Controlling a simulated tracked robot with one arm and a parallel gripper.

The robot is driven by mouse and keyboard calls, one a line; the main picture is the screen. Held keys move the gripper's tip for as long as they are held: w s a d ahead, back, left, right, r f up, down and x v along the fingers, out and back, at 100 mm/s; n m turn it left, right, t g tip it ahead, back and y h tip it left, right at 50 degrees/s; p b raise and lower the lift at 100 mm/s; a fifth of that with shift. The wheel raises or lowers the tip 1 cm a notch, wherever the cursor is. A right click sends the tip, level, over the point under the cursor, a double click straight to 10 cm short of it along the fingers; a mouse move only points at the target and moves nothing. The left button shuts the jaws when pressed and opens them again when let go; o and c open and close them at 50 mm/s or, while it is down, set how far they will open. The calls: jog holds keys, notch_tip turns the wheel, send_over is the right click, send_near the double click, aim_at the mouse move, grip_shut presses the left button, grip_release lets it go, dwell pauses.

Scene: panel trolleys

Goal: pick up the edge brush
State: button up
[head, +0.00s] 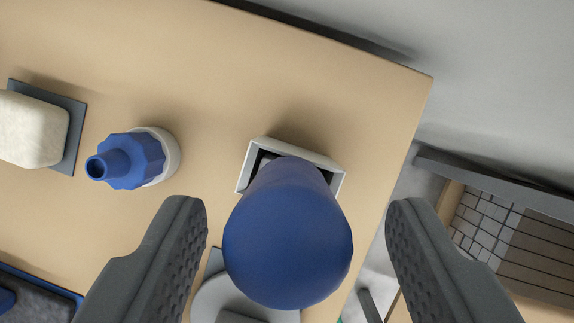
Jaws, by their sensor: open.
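The edge brush (288,243) appears as a thick blue round handle, seen almost end-on from above. It stands in a light grey square holder (243,168) on the tan board, and its lower end inside the holder is hidden. My gripper (294,215) is open, with one dark ridged finger on each side of the blue handle. There is a gap on both sides, a little wider on the right, and neither finger appears to touch the handle.
A blue-capped bottle (128,162) and a whitish block on a grey plate (72,150) stand to the left. A pale grey round object (212,297) lies just below the handle. The tan board's edge is close on the right, with a tiled panel (490,225) beyond.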

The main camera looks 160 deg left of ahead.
aim_at(291, 155)
jog(key=shift+p+x, duration=0.3)
jog(key=shift+x, duration=1.8)
jog(key=shift+a, duration=0.1)
jog(key=shift+r, duration=0.1)
jog(key=c, duration=1.1)
